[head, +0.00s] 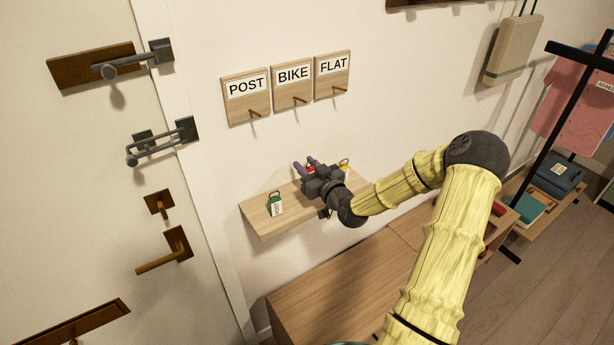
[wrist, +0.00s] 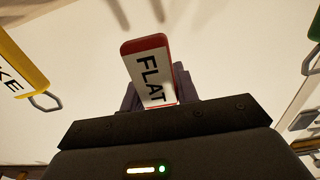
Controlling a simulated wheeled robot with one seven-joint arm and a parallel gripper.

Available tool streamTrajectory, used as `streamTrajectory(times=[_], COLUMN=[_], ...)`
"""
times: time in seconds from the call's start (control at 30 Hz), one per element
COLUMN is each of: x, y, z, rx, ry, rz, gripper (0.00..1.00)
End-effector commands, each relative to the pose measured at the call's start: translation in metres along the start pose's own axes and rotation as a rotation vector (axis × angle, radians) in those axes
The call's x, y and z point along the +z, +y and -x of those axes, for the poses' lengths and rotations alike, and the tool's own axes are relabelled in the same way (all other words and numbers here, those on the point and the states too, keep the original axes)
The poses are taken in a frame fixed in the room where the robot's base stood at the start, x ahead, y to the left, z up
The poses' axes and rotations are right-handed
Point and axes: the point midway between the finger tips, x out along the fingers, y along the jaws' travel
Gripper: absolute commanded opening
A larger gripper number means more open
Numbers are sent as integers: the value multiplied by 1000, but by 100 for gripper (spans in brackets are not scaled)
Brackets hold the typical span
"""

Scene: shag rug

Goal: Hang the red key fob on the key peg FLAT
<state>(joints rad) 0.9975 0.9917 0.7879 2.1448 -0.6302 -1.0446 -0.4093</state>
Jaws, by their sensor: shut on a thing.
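The red key fob with a FLAT label (wrist: 168,46) shows upright between my fingers in the wrist view. In the head view only a bit of red (head: 311,169) shows among the purple fingers. My gripper (head: 308,164) is shut on the fob just over the small wooden shelf (head: 262,222). In the wrist view the fingers (wrist: 158,88) sit at both sides of the fob's label; the fob's ring is not visible. The key peg FLAT (head: 340,89) juts from the right-hand labelled board (head: 332,76), up and to the right of my gripper.
The POST (head: 254,113) and BIKE (head: 295,100) pegs are empty, left of FLAT. A green POST fob (head: 275,206) stands on the shelf; a yellow fob (head: 346,170) is right of my gripper. A door (head: 60,190) is at left. The wall between shelf and pegs is clear.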

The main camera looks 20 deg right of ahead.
Motion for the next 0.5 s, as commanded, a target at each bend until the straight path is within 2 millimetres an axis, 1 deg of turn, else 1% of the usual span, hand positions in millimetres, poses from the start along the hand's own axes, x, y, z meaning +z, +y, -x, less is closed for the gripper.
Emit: streamTrajectory(times=[0.23, 0.5], x=[3, 33], y=[0, 0], z=[0, 0], rx=[0, 0], ry=[-1, -3], rz=[-1, -3], gripper=[8, 8])
